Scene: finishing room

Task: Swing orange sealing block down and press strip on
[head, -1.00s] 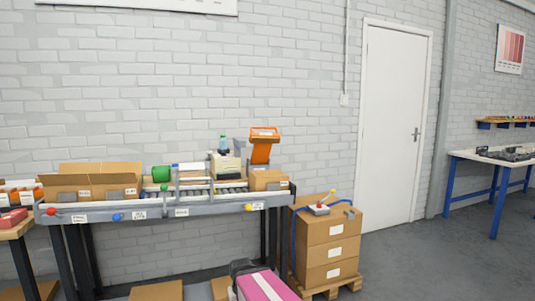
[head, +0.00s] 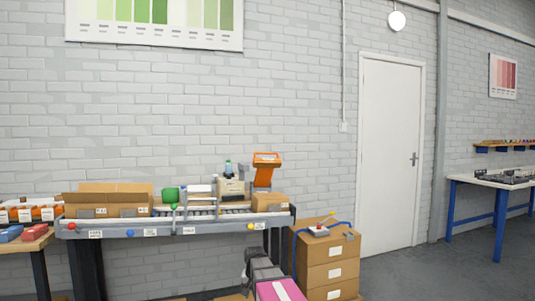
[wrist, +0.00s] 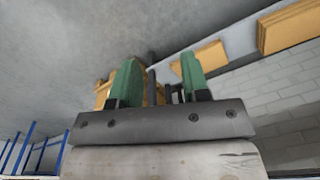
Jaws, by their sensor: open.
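The orange sealing block (head: 264,170) stands raised at the right end of the roller bench (head: 150,231), in the head view. A cream tape unit (head: 231,187) with a small green-topped bottle is just left of it. A small closed carton (head: 270,202) sits below the block at the bench's right end. My gripper is in the wrist view (wrist: 160,85), with two green fingers apart and nothing between them. In the head view my arm is low in front of the bench, well below the block. The strip cannot be made out.
A carton stack (head: 328,262) with a small control box and lever (head: 319,231) stands right of the bench. Floor before the white door (head: 390,155) is clear.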

